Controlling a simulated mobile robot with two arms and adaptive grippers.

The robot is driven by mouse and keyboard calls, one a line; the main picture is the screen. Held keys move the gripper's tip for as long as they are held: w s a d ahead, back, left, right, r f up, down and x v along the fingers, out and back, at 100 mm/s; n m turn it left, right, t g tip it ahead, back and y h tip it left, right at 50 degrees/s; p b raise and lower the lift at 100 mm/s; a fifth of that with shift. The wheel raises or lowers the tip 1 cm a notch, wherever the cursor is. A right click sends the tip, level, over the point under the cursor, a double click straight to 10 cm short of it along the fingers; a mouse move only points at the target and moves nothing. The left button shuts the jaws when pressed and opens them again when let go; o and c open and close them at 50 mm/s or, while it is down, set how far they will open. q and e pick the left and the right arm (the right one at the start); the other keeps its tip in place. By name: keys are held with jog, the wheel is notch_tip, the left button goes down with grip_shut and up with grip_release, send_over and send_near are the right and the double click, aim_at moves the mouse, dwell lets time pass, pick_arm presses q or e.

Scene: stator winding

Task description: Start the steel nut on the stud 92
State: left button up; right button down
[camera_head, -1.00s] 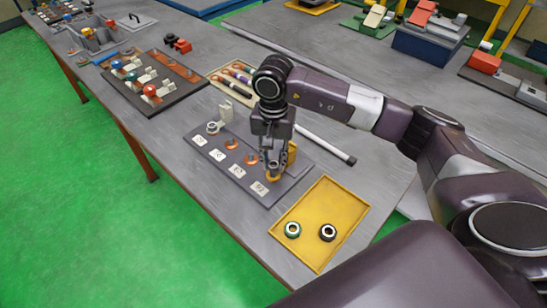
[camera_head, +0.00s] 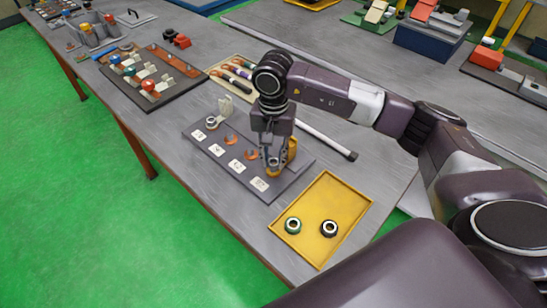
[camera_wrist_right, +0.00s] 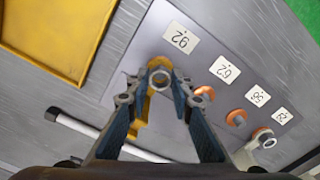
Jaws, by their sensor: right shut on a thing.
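The steel nut (camera_wrist_right: 160,79) shows as a ring between the fingertips of my right gripper (camera_wrist_right: 160,72) in the wrist view. In the head view my right gripper (camera_head: 273,168) points down at the near right end of the grey stud board (camera_head: 222,170). The nut is over the stud place beside the label 92 (camera_wrist_right: 181,37), at the orange-yellow base (camera_head: 272,176). The stud itself is hidden by the nut and fingers, so I cannot tell whether the threads engage. My left gripper is out of view.
A pale rod (camera_head: 328,140) lies behind.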

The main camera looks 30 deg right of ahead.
jog(key=shift+b, duration=0.35)
dwell(0.7)
jog(key=shift+f+b, duration=0.75)
jog(key=shift+b, duration=0.35)
dwell(0.5)
jog(key=shift+s+f+b, duration=0.15)
jog(key=shift+b, duration=0.2)
dwell(1.1)
jog(key=shift+f+m, duration=0.1)
jog(key=shift+m, duration=0.9)
jog(key=m, duration=0.4)
jog(key=shift+a+b, duration=0.1)
jog(key=shift+b, duration=0.3)
jog(key=c, duration=1.6)
grip_release()
jog(key=shift+r, duration=0.25)
